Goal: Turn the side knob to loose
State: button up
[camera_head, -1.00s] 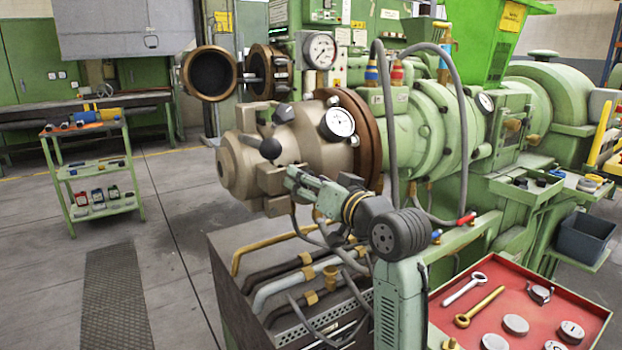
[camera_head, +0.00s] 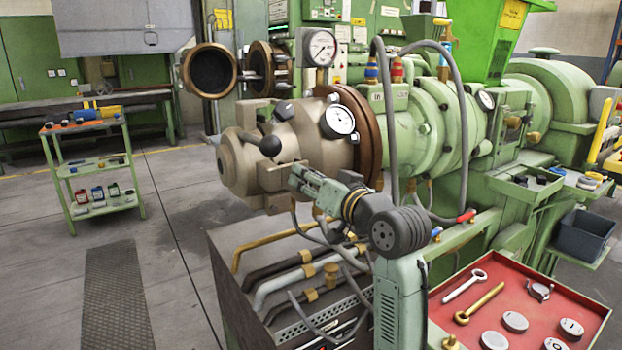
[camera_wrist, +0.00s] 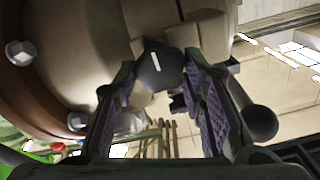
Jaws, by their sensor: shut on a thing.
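The side knob (camera_wrist: 158,72) is dark and rounded with a short white mark on its face. In the wrist view it sits between the fingertips of my gripper (camera_wrist: 165,64), which is shut on it. The purple-grey finger pads stand on either side of it. In the head view my gripper (camera_head: 293,178) is at the near lower side of the tan extruder head (camera_head: 236,168). There the gripper hides the held knob. Where the knob's mark points relative to any label cannot be told.
A black ball knob (camera_head: 270,146) sticks out of the head above my gripper. A dial gauge (camera_head: 340,120) and brown flange (camera_head: 364,130) are close by. Pipes (camera_head: 290,280) run below. A red tray (camera_head: 540,300) with tools and discs is at lower right.

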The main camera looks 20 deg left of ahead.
jog(key=n+b, duration=0.3)
jog(key=n, duration=0.2)
jog(key=shift+s+f+n+b, duration=0.1)
jog(key=shift+n+b, duration=0.3)
jog(key=n+b, duration=0.4)
jog(key=n, duration=0.5)
jog(key=n+b, duration=0.4)
jog(key=n, duration=0.5)
jog(key=shift+s+a+f, duration=0.2)
dwell(0.4)
jog(key=o, duration=1.2)
jog(key=shift+c, duration=0.2)
